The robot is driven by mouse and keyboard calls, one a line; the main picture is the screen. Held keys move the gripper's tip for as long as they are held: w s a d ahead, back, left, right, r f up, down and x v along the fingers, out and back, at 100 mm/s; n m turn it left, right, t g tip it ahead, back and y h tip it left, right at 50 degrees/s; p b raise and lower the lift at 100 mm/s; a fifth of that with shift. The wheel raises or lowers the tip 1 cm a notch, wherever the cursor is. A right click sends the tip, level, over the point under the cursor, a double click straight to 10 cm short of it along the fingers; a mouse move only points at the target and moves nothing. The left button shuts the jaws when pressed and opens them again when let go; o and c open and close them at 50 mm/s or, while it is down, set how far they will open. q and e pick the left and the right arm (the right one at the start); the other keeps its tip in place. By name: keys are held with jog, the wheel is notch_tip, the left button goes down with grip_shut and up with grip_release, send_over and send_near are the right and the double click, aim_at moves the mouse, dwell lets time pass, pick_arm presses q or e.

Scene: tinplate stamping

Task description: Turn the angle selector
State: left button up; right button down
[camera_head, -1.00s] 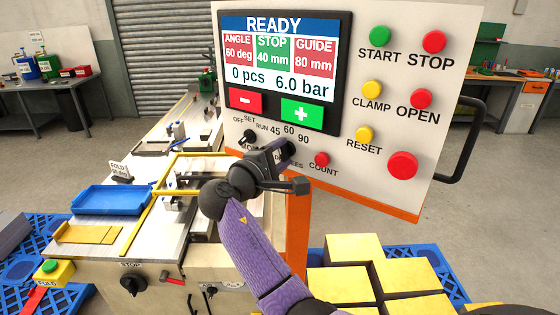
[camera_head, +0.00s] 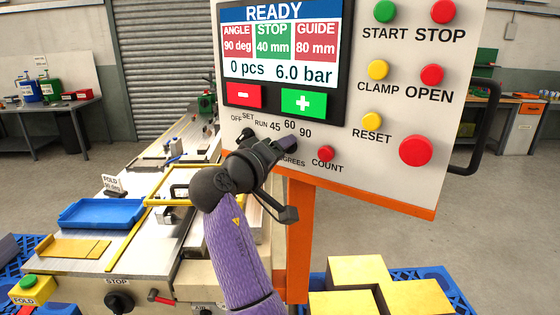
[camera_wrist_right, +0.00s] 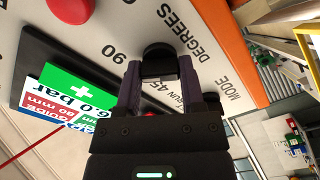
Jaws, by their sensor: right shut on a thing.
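The angle selector is a black knob (camera_wrist_right: 158,52) under the 45, 60 and 90 marks, beside the word DEGREES. My right gripper (camera_head: 284,147) is shut on it, one finger on each side in the right wrist view (camera_wrist_right: 158,78). In the head view the gripper and wrist hide most of the knob. The screen (camera_head: 282,52) reads READY, ANGLE 90 deg on red, STOP 40 mm on green and GUIDE 80 mm on red, with 0 pcs and 6.0 bar below. My left gripper is not in view.
The mode selector (camera_head: 246,134) sits just left of my gripper, partly hidden. The red COUNT button (camera_head: 326,153) is close on the right. Other coloured buttons fill the panel's right side. A blue tray (camera_head: 102,213) lies on the machine bed at left. Yellow blocks (camera_head: 357,271) stand below the panel.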

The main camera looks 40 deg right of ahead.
jog(key=shift+f+m+b, duration=0.15)
jog(key=shift+m+b, duration=0.55)
jog(key=shift+m, duration=0.3)
jog(key=shift+c, duration=1)
grip_release()
jog(key=shift+a, duration=0.1)
